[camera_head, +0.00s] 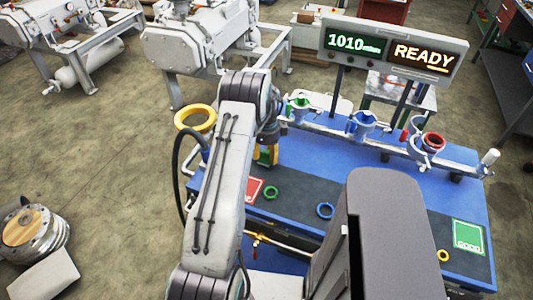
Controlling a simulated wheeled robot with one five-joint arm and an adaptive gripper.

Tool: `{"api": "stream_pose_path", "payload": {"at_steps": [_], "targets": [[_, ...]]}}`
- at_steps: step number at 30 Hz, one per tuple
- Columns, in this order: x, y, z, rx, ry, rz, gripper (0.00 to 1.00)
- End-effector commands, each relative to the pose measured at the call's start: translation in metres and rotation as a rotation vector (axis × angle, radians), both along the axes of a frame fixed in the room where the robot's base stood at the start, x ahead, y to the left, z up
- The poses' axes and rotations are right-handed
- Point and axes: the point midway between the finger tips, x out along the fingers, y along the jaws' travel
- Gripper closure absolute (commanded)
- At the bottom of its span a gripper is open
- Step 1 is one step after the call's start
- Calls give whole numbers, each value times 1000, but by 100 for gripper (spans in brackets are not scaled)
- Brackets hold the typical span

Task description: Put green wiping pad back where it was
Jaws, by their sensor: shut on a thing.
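My gripper (266,154) hangs over the left part of the blue workbench (320,160), its fingers pointing down. It is shut on a small green thing between its yellow-orange fingers, which looks like the green wiping pad (265,157). My arm link hides part of the gripper and the bench's left side. The pad appears to be above the bench top, but its exact height is hard to tell.
A pipe with green (299,105), blue (362,122) and red (432,140) ports runs along the bench's back. A red panel (253,190), green ring (270,192), blue ring (325,211), yellow ring (442,255) and green panel (468,237) lie in front. A display (392,52) stands behind.

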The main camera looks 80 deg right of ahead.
Motion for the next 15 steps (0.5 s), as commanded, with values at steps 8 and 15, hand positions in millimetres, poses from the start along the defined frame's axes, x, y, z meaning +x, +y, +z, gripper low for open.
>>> {"api": "stream_pose_path", "payload": {"at_steps": [8,15], "targets": [[0,0,-1,-1,0,0,89],[0,0,-2,-1,0,0,42]]}}
